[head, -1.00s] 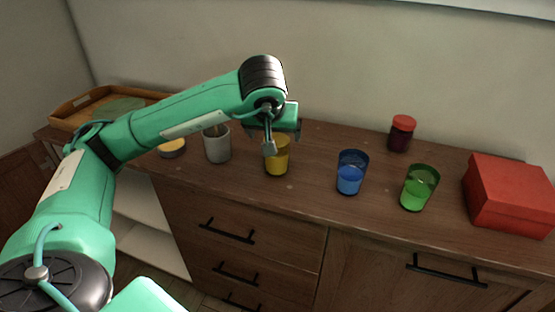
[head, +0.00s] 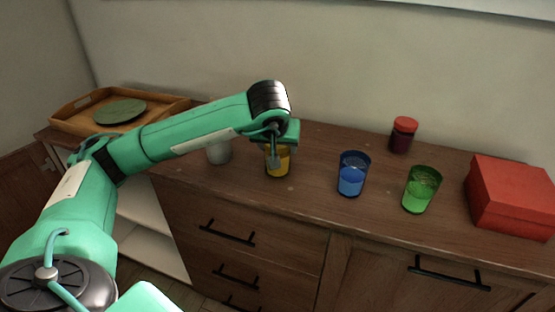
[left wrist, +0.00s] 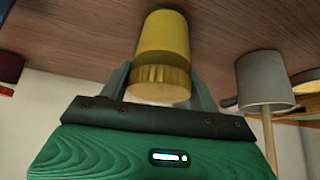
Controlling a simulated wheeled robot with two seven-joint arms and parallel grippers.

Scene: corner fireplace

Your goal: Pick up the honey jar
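The honey jar (head: 278,168) is yellow and stands on the wooden cabinet top. My left gripper (head: 277,150) is directly above it and covers its upper part in the head view. In the left wrist view the jar (left wrist: 163,38) shows with its ribbed lid towards my left gripper (left wrist: 160,80). The two fingers are apart, one on each side of the lid. A thin gap seems to remain, though contact is hard to judge. My right gripper is not in view.
A grey cup (head: 219,152) stands just left of the jar. To the right are a blue glass (head: 352,178), a green glass (head: 420,190), a red-lidded dark jar (head: 403,135) and a red box (head: 510,197). A wooden tray (head: 172,106) with a green plate (head: 120,111) lies at left.

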